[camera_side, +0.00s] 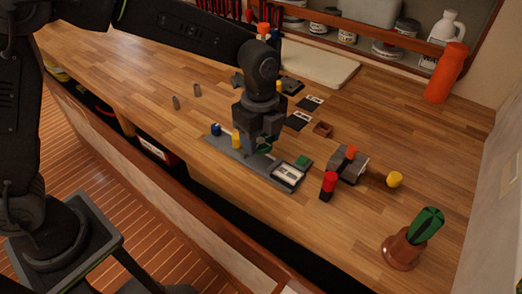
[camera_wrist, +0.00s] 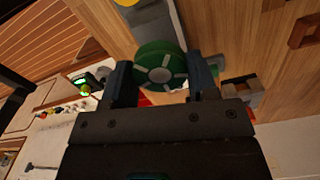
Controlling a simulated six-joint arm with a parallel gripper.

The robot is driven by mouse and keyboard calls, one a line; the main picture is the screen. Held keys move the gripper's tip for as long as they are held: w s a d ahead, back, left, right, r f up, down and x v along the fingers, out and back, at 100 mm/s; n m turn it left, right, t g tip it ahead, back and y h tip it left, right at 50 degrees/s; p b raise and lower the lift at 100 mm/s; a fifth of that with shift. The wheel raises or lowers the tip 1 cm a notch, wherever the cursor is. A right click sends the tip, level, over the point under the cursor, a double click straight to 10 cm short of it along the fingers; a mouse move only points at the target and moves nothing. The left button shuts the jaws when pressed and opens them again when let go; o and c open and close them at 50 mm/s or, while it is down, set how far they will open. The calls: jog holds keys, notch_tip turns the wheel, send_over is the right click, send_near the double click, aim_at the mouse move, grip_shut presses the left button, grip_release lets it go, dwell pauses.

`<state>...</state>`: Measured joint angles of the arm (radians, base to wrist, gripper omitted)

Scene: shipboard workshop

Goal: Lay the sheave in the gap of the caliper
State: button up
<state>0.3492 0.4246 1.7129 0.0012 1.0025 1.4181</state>
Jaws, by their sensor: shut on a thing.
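The sheave (camera_wrist: 160,65), a green disc with a grey spoked hub, is between the two fingers of my gripper (camera_wrist: 160,80) in the wrist view. My gripper is shut on it. What looks like the caliper (camera_side: 348,165), a grey block with an orange part, stands on the bench to the right. It seems partly visible past the right finger in the wrist view (camera_wrist: 240,91). I cannot make out its gap.
The grey board (camera_side: 225,146) carries a blue peg, a yellow peg, a green block and a white panel. The bench at left is mostly clear.

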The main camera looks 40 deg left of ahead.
aim_at(261, 161)
jog(key=shift+d+f, duration=0.1)
jog(key=shift+f, duration=1.95)
jog(key=shift+f, duration=0.3)
jog(key=o, duration=0.9)
jog(key=shift+o, duration=0.2)
jog(key=shift+r, duration=0.15)
notch_tip(261, 161, up, 12)
jog(key=shift+r, duration=0.25)
